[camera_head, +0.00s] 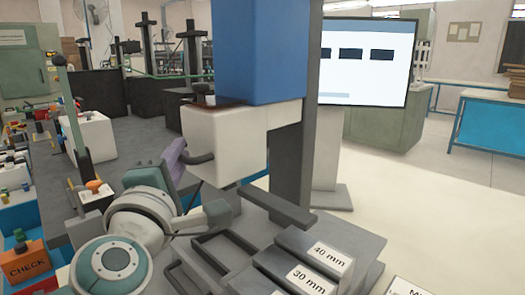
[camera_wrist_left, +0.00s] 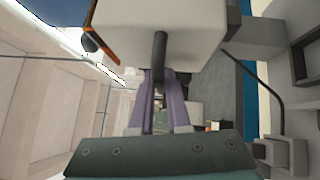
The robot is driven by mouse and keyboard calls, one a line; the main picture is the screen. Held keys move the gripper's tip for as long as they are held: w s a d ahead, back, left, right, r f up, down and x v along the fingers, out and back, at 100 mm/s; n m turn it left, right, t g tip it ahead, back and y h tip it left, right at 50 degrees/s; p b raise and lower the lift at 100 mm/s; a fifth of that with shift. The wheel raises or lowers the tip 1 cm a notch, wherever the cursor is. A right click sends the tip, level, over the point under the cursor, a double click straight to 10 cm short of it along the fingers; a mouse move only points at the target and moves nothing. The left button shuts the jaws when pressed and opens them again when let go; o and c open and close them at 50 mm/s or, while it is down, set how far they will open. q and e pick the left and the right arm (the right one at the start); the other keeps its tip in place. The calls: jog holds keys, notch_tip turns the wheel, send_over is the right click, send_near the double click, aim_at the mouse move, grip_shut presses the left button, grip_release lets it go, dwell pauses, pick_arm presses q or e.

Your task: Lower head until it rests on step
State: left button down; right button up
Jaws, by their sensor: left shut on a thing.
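The head is a white block (camera_head: 228,142) under a tall blue housing (camera_head: 257,50), beside a dark upright column (camera_head: 293,160). My left gripper (camera_head: 180,155), with purple fingers, is shut on this handle. In the left wrist view the handle (camera_wrist_left: 160,60) runs from the white block (camera_wrist_left: 165,22) down between the fingers (camera_wrist_left: 160,85). Grey steps stand below and right, labelled 40 mm (camera_head: 329,258) and 30 mm (camera_head: 306,280). The head appears raised above the steps. My right gripper is out of view.
A screen (camera_head: 365,60) stands behind the column. An orange CHECK box (camera_head: 26,264) and a cluttered bench lie at the left. A blue-sided table (camera_head: 490,122) is at the far right.

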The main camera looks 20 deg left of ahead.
pick_arm(q)
jog(key=shift+f, duration=0.1)
pick_arm(e)
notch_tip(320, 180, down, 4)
jog(key=b, duration=0.3)
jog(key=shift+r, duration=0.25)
pick_arm(q)
notch_tip(320, 180, down, 4)
jog(key=shift+r, duration=0.15)
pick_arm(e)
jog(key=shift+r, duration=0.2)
pick_arm(q)
jog(key=c, duration=0.9)
grip_release()
jog(key=shift+r, duration=0.1)
pick_arm(e)
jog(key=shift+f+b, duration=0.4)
jog(key=shift+b, duration=0.05)
pick_arm(q)
jog(key=v, duration=1)
